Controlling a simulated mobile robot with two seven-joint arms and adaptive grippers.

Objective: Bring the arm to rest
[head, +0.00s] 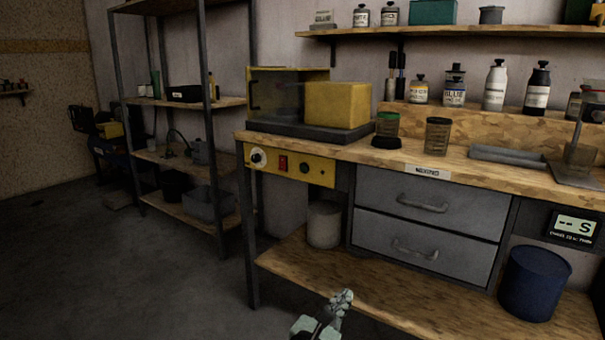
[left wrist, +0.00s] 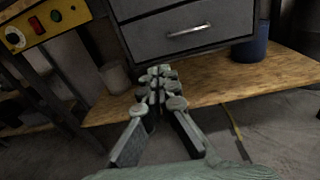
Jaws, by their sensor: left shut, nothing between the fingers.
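My left gripper (head: 343,299) shows at the bottom middle of the head view, in front of the workbench's lower shelf. In the left wrist view its fingers (left wrist: 158,80) are together, with nothing between them. They point toward the lower shelf (left wrist: 215,95) and the drawers above it. I see no contact with the bench. My right gripper is in neither view.
The workbench (head: 455,160) carries a yellow machine (head: 338,105), cups and a grey tray. Drawers (head: 430,203) sit beneath. A blue bin (head: 533,283) and a pale container (head: 324,225) stand on the lower shelf. A metal rack (head: 213,130) stands left. The floor (head: 90,265) at left is open.

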